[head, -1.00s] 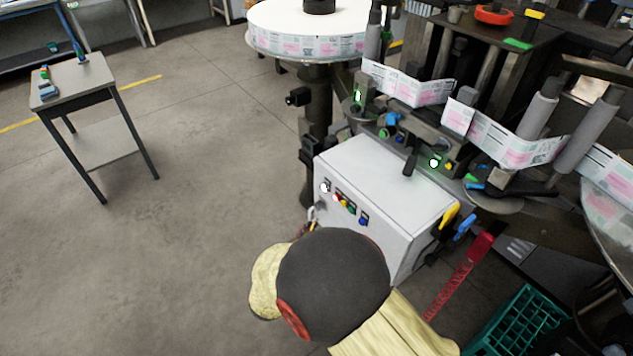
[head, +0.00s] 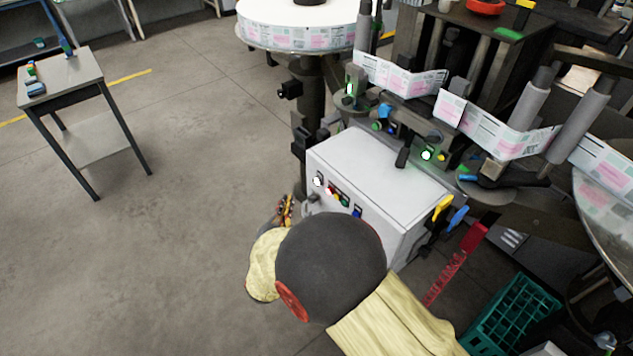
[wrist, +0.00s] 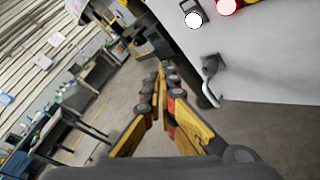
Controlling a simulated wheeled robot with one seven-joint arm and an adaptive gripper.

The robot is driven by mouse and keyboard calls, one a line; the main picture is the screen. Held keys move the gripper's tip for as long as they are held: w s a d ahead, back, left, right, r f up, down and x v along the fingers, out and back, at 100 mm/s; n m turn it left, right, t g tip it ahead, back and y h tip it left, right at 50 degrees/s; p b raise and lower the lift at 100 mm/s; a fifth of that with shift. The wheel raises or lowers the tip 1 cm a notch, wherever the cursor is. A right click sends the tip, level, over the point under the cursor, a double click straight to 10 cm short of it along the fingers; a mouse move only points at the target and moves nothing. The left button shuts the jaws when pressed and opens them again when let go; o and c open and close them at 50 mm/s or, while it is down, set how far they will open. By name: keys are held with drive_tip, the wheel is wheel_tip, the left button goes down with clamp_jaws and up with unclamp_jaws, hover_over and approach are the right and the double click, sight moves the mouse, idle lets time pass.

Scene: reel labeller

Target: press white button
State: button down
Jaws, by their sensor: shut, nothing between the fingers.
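The white button (head: 317,181) is at the left end of a row of buttons on the front of the white control box (head: 375,168). It also shows near the top of the wrist view (wrist: 193,19), beside a red lit button. My gripper (head: 287,203) is in front of the box, left of and a little below the button, partly hidden behind my arm. In the wrist view my gripper (wrist: 162,70) has its fingers together and empty, with the tips below and left of the white button, apart from it.
A curved grey handle (wrist: 211,80) sticks out of the box below the buttons. Labelling machinery (head: 420,120) stands behind the box, and a green crate (head: 510,315) is at the lower right. A small table (head: 62,72) is at the left, with open floor between.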

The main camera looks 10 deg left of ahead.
drive_tip(key=w+d, duration=0.4)
drive_tip(key=w, duration=0.1)
drive_tip(key=shift+w+d+b, duration=0.25)
drive_tip(key=shift+d+b, duration=0.05)
drive_tip(key=shift+d, duration=0.1)
idle(1.3)
drive_tip(key=shift+w+d, duration=0.25)
drive_tip(key=shift+w, duration=0.05)
drive_tip(key=shift+w+d+b, duration=0.3)
drive_tip(key=shift+w+b, duration=0.1)
idle(0.9)
drive_tip(key=shift+s, duration=0.1)
drive_tip(key=shift+s+a, duration=0.55)
drive_tip(key=shift+s, duration=0.05)
idle(0.3)
drive_tip(key=shift+s+a, duration=1.65)
drive_tip(key=shift+s, duration=0.25)
